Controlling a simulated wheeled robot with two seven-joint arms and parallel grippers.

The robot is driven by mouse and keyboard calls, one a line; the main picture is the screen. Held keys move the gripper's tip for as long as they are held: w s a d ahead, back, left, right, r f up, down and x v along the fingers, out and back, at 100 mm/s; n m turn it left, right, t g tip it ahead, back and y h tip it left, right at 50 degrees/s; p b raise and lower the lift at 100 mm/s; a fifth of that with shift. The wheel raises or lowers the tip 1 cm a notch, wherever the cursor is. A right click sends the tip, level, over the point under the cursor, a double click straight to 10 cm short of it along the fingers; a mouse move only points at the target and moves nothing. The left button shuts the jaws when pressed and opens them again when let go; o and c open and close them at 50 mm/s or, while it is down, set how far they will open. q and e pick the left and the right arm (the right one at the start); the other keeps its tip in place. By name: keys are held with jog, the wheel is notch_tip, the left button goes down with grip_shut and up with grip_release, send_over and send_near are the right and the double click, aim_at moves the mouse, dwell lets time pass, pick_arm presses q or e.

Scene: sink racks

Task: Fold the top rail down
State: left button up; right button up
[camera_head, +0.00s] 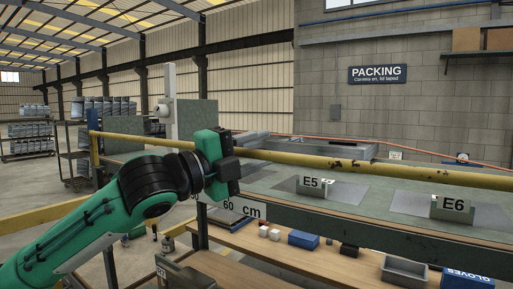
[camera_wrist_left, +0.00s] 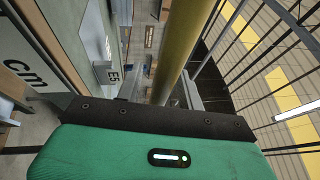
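The yellow top rail (camera_head: 390,167) runs across the head view above the near edge of the green bench, its paint scuffed in places. It is raised and close to level. My left gripper (camera_head: 232,160) is at the rail's left part, its black end overlapping the rail. In the left wrist view the rail (camera_wrist_left: 182,50) runs away from the gripper's black front edge. My right gripper is not in view.
The bench (camera_head: 385,218) carries grey plates with E5 (camera_head: 312,183) and E6 (camera_head: 452,207) signs. A "60 cm" sign (camera_head: 238,209) hangs at its front. A wooden lower shelf (camera_head: 285,253) holds a blue box (camera_head: 303,240) and a metal tray (camera_head: 404,270). A grey post (camera_head: 171,100) stands behind.

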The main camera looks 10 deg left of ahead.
pick_arm(q)
grip_shut()
